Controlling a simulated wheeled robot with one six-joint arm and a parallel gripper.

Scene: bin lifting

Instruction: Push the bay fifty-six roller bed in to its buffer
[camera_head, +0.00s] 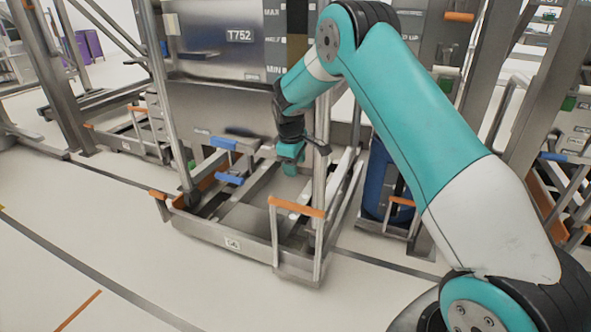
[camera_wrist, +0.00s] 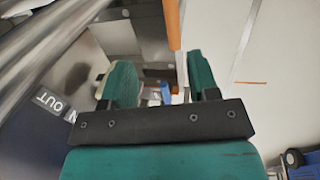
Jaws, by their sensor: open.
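The bay frame (camera_head: 250,250) is a low steel frame at the centre of the head view, with a small white number plate (camera_head: 232,243) that seems to read 56. A metal bed (camera_head: 238,203) lies low inside it; its rollers are not clear. A blue handle (camera_head: 229,179) shows low at the left of the frame, with another blue piece (camera_head: 223,143) above it. My gripper (camera_head: 290,165) hangs over the frame, right of the blue handles. In the wrist view my gripper (camera_wrist: 162,78) has its teal fingers apart, with an orange bar (camera_wrist: 173,22) and a small blue piece (camera_wrist: 165,93) beyond.
Orange-topped posts (camera_head: 297,207) stand at the frame's front. A steel tank marked T752 (camera_head: 238,60) stands behind. A blue cylinder (camera_head: 376,180) stands to the right. A dark panel with IN and OUT labels (camera_wrist: 52,103) lies left in the wrist view. The floor (camera_head: 90,240) at front left is clear.

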